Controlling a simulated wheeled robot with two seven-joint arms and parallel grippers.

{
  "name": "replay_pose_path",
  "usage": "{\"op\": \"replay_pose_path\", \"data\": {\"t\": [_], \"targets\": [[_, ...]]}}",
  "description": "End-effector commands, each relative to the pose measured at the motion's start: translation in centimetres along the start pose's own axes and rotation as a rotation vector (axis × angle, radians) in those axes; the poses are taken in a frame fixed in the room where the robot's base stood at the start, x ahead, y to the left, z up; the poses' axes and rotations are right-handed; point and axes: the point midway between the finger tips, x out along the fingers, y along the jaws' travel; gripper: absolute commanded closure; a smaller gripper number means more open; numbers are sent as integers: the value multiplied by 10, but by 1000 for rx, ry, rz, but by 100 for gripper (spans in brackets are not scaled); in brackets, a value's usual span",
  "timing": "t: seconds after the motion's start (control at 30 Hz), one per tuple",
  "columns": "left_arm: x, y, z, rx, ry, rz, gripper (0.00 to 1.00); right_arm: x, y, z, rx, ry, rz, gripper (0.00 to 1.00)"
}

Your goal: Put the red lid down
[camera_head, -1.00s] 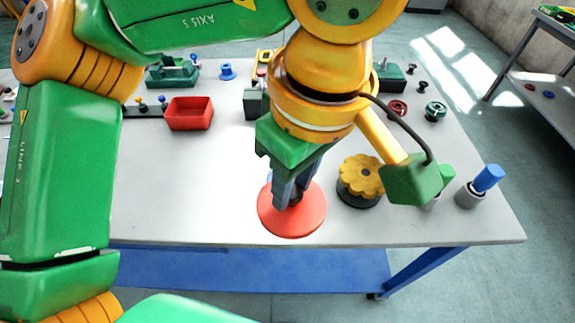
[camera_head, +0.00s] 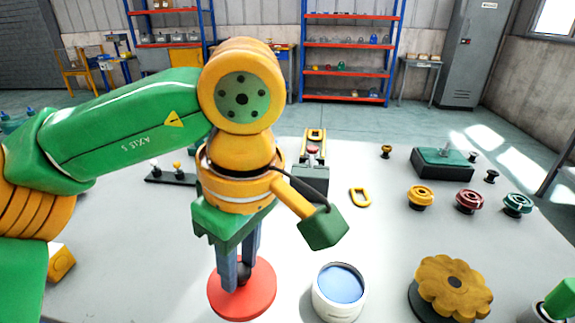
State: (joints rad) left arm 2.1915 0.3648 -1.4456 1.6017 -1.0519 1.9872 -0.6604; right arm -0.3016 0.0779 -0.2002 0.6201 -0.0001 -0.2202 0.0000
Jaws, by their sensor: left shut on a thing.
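The red lid (camera_head: 255,300) is a flat disc with a dark knob at its middle, low in the view and left of centre. My left gripper (camera_head: 243,274) points down with its fingers shut on the lid's knob. The lid is beside an open white jar (camera_head: 323,303) with a blue inside, to the jar's left and clear of its mouth. I cannot tell whether the lid touches the table or hangs just above it.
The pale table (camera_head: 130,265) has free room left of the lid. A yellow scalloped knob (camera_head: 453,285) stands right of the jar. Behind are a yellow ring (camera_head: 360,197), several small handwheels such as the red one (camera_head: 469,201), and a green block (camera_head: 442,163).

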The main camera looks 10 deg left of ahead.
Motion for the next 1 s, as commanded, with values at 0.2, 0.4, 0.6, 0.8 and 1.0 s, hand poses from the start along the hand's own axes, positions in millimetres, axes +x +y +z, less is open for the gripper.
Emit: {"op": "replay_pose_path", "data": {"t": [0.2, 0.4, 0.6, 0.8, 1.0], "targets": [[43, 23, -15, 2, 1, -1, 100, 0, 0, 0, 0, 0, 1, 50], [80, 32, -17, 3, 2, 0, 100, 5, 1, 0, 0, 0, 2, 50], [87, 32, -16, 2, 0, 3, 100, 4, 2, 0, -1, 0, 3, 50], [90, 32, -15, 2, 0, 3, 100, 8, 2, 0, -1, 1, 3, 50], [89, 32, -15, 1, 0, 3, 37, 7, 2, 0, -1, 1, 3, 50]]}}
